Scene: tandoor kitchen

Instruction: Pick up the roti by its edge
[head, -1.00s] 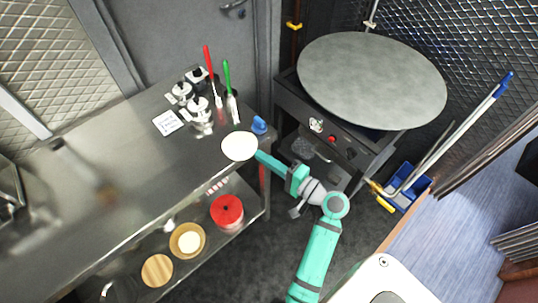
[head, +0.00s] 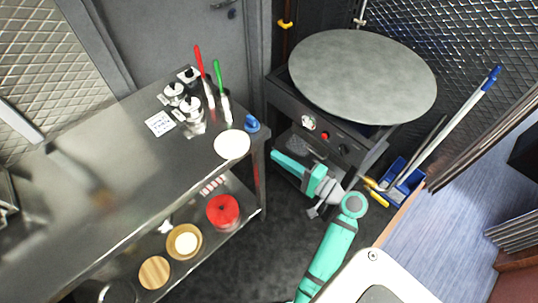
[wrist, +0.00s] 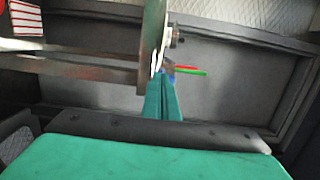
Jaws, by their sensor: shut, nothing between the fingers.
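The roti (head: 232,145) is a pale round disc lying flat at the counter's front edge near its right corner. In the wrist view the roti (wrist: 167,32) seems to show edge-on as a thin white strip along the counter's edge. My teal gripper (head: 274,154) is to the right of the roti, off the counter's edge, with a visible gap between them in the head view. In the wrist view my gripper's fingers (wrist: 160,76) are together with nothing between them. Their tips appear near the counter's edge; the exact distance to the roti cannot be told.
The steel counter (head: 120,170) holds a blue item (head: 251,123) beside the roti, with red- and green-handled tools and metal pots behind. A large round griddle (head: 362,75) stands at right. A red container (head: 222,211) sits on the lower shelf. The floor between is clear.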

